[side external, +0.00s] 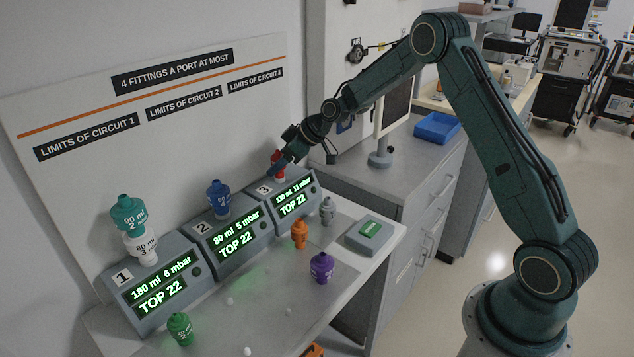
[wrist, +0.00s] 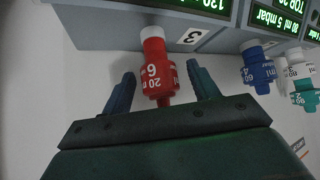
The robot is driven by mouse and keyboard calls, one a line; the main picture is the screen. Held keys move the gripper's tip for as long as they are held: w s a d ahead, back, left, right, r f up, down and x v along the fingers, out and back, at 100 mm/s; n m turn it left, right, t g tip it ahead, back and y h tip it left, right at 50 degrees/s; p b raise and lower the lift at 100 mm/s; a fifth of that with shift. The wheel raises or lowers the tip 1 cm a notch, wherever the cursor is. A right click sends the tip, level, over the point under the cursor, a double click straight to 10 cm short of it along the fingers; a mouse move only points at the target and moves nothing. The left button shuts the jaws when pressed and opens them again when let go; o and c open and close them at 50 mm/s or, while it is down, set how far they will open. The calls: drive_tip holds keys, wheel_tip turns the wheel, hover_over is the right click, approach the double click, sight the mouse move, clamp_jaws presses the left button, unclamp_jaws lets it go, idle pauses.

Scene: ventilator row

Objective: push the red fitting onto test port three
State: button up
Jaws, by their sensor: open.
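The red fitting (wrist: 160,82), marked 20 and 6, stands at the box of test port three (wrist: 193,35), with a white piece (wrist: 152,34) between it and the box. I cannot tell whether that piece is the port or part of a fitting. In the side view the red fitting (side external: 279,157) shows above box three (side external: 283,193), partly hidden by my gripper. My gripper (wrist: 160,74) is open, with one finger on each side of the red fitting and a visible gap at both. In the side view my gripper (side external: 284,163) reaches in from the right.
A blue fitting (side external: 218,198) stands on port two; a teal fitting (side external: 128,214) sits on a white one (side external: 141,246) at port one.

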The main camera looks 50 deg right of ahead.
drive_tip(key=v, duration=1.3)
drive_tip(key=shift+s+r, duration=0.2)
drive_tip(key=shift+s, duration=0.05)
drive_tip(key=shift+d, duration=0.1)
drive_tip(key=s+a+r+m+g+h, duration=0.1)
drive_tip(key=s+a+r, duration=0.4)
drive_tip(key=s, duration=0.3)
drive_tip(key=s+a+r+m+h, duration=0.1)
drive_tip(key=s+a+r+h, duration=0.1)
drive_tip(key=s+a+r, duration=0.45)
drive_tip(key=s+f+m, duration=0.1)
drive_tip(key=s+m, duration=0.1)
drive_tip(key=s, duration=0.8)
drive_tip(key=s+f+m+g+h, duration=0.1)
drive_tip(key=s+f+m, duration=0.1)
drive_tip(key=s, duration=0.8)
drive_tip(key=shift+s+a, duration=0.2)
drive_tip(key=shift+s, duration=0.1)
